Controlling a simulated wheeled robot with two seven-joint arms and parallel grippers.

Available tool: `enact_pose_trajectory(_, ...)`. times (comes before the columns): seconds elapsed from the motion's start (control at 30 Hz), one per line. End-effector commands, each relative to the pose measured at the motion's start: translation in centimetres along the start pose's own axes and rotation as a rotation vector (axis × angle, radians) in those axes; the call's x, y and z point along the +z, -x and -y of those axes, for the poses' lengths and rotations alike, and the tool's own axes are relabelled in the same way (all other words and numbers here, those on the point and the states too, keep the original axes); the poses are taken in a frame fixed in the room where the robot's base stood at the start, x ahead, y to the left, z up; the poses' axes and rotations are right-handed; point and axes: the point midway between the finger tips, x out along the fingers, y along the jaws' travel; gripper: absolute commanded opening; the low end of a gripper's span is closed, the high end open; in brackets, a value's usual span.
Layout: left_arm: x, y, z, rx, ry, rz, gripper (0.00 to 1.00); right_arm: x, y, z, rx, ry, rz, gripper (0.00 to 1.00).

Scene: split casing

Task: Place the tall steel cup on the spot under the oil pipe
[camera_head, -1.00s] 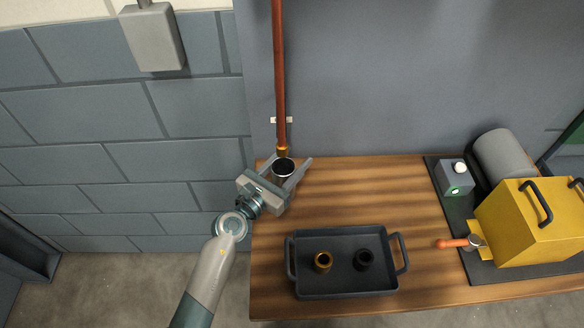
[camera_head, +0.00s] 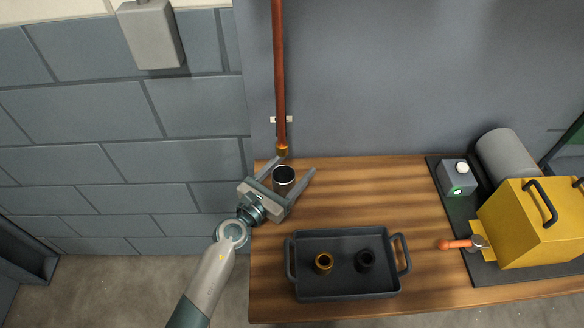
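The tall steel cup (camera_head: 284,181) stands upright at the back left of the wooden table, with a dark inside and a bright rim. The copper oil pipe (camera_head: 280,85) comes down the wall and ends in a brass tip (camera_head: 282,151) just behind and above the cup in the picture. My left gripper (camera_head: 289,167) has its two fingers spread wide, one on either side of the cup, with visible gaps between fingers and cup. The spot under the pipe cannot be made out. My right gripper is not in view.
A dark tray (camera_head: 343,289) holds a brass ring (camera_head: 323,262) and a black ring (camera_head: 365,259) at the table's front. A yellow casing (camera_head: 515,230) with an orange-handled lever (camera_head: 455,244) and a grey box with a green light (camera_head: 457,180) stand at right. The table's middle back is clear.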

Motion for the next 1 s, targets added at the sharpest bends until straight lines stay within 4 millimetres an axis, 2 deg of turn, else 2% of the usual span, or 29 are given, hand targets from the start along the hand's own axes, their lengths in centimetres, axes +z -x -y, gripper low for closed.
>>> enact_pose_trajectory(0.23, 0.4, 0.0, 0.0, 0.000, 0.000, 0.000, 0.66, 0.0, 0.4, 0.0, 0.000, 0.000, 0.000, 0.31)
enact_pose_trajectory(0.37, 0.2, 1.1, 0.0, 0.001, 0.000, -0.001, 0.66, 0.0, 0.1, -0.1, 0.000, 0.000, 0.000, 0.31)
enact_pose_trajectory(0.57, 0.1, 4.0, 0.0, 0.000, 0.000, -0.002, 0.66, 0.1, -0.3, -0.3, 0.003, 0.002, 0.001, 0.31)
enact_pose_trajectory(0.8, 0.1, 8.3, 0.0, 0.000, 0.000, -0.001, 0.66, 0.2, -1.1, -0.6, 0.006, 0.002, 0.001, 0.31)
enact_pose_trajectory(1.0, 0.1, 11.0, 0.0, 0.001, -0.001, -0.001, 0.66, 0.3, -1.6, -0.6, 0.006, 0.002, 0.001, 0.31)
